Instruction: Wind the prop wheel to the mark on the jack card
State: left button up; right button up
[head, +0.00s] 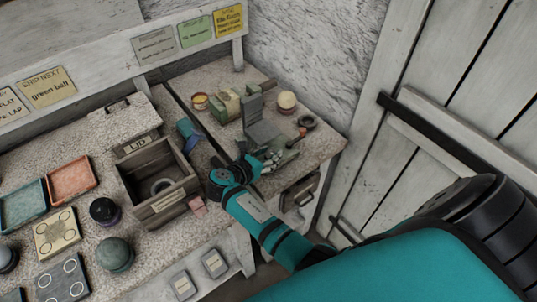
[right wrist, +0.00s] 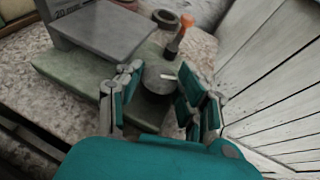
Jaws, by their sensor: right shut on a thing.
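The prop wheel (right wrist: 160,77) is a grey disc with a white line on its face, on the front of a green-grey base (right wrist: 85,75) with a grey plate (right wrist: 98,30). My right gripper (right wrist: 153,100) has its fingers on both sides of the wheel and is shut on it. In the head view the gripper (head: 262,163) reaches the front of the same jack-like stand (head: 263,131), hiding most of the wheel. I cannot tell which wall card is the jack card; a grey one (head: 155,45) hangs behind, its print too small to read. My left gripper is not in view.
An orange-handled tool (right wrist: 180,35) and a dark ring (head: 307,121) lie right of the stand. A wooden box (head: 128,185) stands left of my gripper. A plank door (head: 470,90) is close on the right.

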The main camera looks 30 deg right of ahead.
jog(key=o, duration=1.2)
jog(key=shift+c, duration=0.2)
jog(key=shift+a, duration=0.1)
